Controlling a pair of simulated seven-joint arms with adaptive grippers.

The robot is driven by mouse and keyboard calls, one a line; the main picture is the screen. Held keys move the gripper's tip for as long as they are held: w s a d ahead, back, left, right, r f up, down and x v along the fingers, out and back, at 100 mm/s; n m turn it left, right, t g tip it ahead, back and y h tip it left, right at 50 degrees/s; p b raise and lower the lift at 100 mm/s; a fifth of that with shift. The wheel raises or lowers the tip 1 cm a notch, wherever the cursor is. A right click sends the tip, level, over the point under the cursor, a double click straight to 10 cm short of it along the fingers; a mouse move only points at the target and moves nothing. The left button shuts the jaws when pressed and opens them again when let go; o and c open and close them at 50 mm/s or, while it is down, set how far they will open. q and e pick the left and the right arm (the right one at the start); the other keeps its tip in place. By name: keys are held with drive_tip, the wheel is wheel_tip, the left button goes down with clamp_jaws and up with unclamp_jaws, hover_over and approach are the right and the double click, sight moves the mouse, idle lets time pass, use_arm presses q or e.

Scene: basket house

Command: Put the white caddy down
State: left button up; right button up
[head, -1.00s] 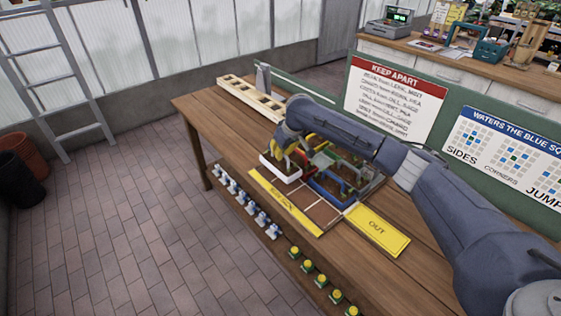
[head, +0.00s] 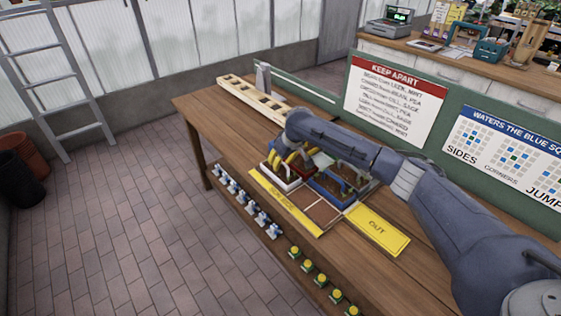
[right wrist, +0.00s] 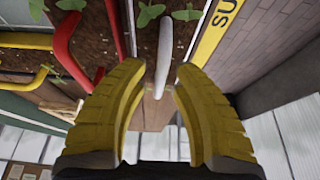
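The white caddy (head: 281,183) stands upright in the tray's corner beside the yellow strip, among other caddies. Its white handle (right wrist: 165,50) runs between the fingers of my right gripper (right wrist: 163,70) in the right wrist view. That gripper is open, with a visible gap on both sides of the handle. In the head view my right gripper (head: 285,162) is low over the white caddy, and its forearm hides part of the caddies behind. Soil and green seedlings show near the handle. My left gripper is not in view.
A blue caddy (head: 324,189) stands close to the right. A red handle (right wrist: 62,45) and a yellow handle (right wrist: 38,78) are nearby. Bare brown squares (head: 322,213) lie in front, beside the yellow OUT plate (head: 378,229). A long wooden rack (head: 250,100) lies at the back left.

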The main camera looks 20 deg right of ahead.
drive_tip(key=shift+r, duration=0.15)
drive_tip(key=v, duration=1.2)
